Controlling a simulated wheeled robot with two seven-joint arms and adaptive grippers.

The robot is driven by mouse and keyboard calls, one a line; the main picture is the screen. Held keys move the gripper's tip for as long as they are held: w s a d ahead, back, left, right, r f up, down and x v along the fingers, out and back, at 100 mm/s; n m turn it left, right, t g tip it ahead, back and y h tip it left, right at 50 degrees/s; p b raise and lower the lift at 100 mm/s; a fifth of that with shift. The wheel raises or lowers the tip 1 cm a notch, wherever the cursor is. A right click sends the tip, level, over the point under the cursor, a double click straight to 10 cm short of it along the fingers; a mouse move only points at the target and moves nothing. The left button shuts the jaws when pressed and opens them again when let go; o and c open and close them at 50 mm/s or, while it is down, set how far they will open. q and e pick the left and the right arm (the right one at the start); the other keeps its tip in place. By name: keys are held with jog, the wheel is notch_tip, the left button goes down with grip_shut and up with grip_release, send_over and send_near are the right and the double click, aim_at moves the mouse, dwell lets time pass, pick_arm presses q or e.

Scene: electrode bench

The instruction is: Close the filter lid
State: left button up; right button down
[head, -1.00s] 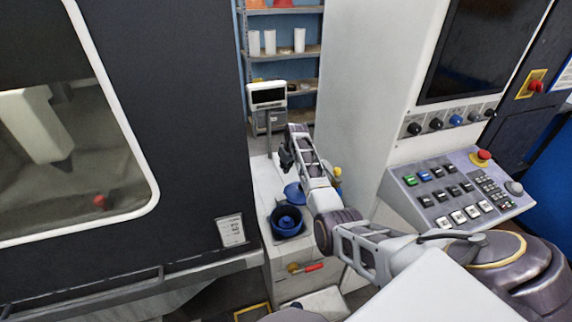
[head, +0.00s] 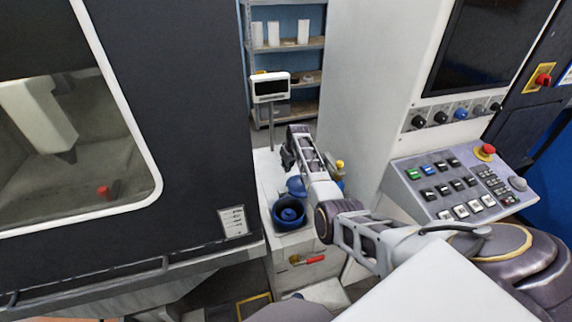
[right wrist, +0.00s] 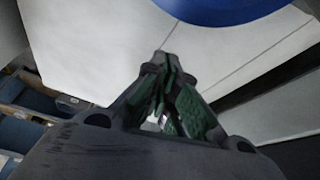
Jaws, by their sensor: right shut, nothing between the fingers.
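The filter is a dark blue round housing (head: 276,216) with an open top and a lighter blue centre, standing on a white cabinet. Its blue disc-shaped lid (head: 296,187) stands open at the housing's far side, partly hidden by my right arm. My right gripper (head: 288,162) is beyond the lid, above the far part of the cabinet top. In the right wrist view the right gripper (right wrist: 165,62) is shut and empty, with green finger pads. The blue edge of the lid (right wrist: 225,10) shows at the top of that view, apart from the fingertips. My left gripper is not in view.
A small display on a post (head: 270,87) stands behind the cabinet. A large dark machine (head: 195,110) borders the left. A white machine body (head: 355,110) and a button panel (head: 460,187) border the right. A yellow-topped item (head: 340,165) is beside my right arm.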

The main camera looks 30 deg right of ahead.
aim_at(297, 183)
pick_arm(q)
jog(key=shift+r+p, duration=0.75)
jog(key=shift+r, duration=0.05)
pick_arm(e)
jog(key=shift+s+f, duration=0.1)
jog(key=shift+s, duration=1.5)
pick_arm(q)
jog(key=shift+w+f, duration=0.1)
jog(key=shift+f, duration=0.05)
